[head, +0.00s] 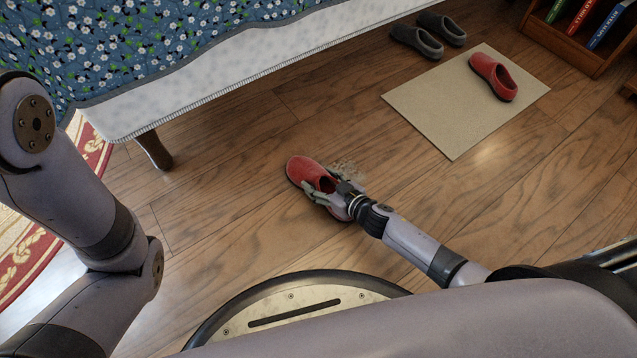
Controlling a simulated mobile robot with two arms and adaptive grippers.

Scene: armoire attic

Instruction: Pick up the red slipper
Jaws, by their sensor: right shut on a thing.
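A red slipper (303,168) is on or just above the wooden floor in the middle of the head view; I cannot tell if it touches the floor. My right gripper (325,190) is shut on this slipper at its opening, and hides the rear part of it. A second red slipper (491,75) lies on a beige mat (440,113) at the upper right. My left arm shows at the left edge, but its gripper is out of view.
A pair of grey slippers (418,41) stands beside the mat near the bed (250,75). A bed leg (154,150) meets the floor at the left. A wooden shelf with books (583,45) is at the top right. A red-bordered rug (30,250) lies at the left.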

